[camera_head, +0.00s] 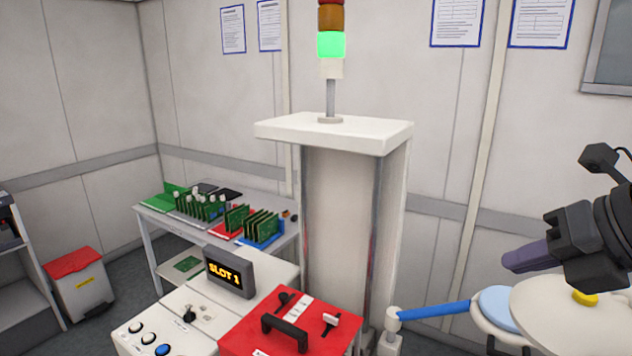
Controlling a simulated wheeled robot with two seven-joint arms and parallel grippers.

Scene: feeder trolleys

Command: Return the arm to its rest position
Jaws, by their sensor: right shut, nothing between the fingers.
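My right gripper (512,261) comes in at the right edge, its dark fingers pointing left. It is shut and empty, in the air above a round pale surface (575,315) at the lower right. Part of my dark right arm (612,225) shows behind it and is cut off by the picture edge. My left gripper is not in view.
A red box (250,335) with a black handle and a white control panel (165,325) stand at the front. A white column (345,220) with a green-lit signal tower rises behind. A table (150,235) holds green boards.

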